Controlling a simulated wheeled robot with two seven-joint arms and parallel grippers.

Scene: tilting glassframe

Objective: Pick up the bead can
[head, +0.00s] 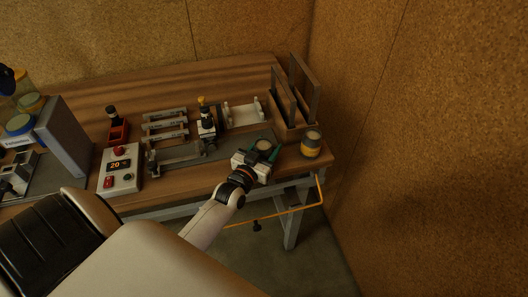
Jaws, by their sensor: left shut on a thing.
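My left gripper (261,153) is at the front edge of the workbench, its arm reaching in from the lower left. My right gripper is not in view.
The wooden workbench (180,186) holds a control box (119,169) reading 20, a red bin (118,132), a grey fixture plate (222,148) and a wooden rack (290,103). Jars (21,124) stand at far left. A cork wall (430,150) closes the right side.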

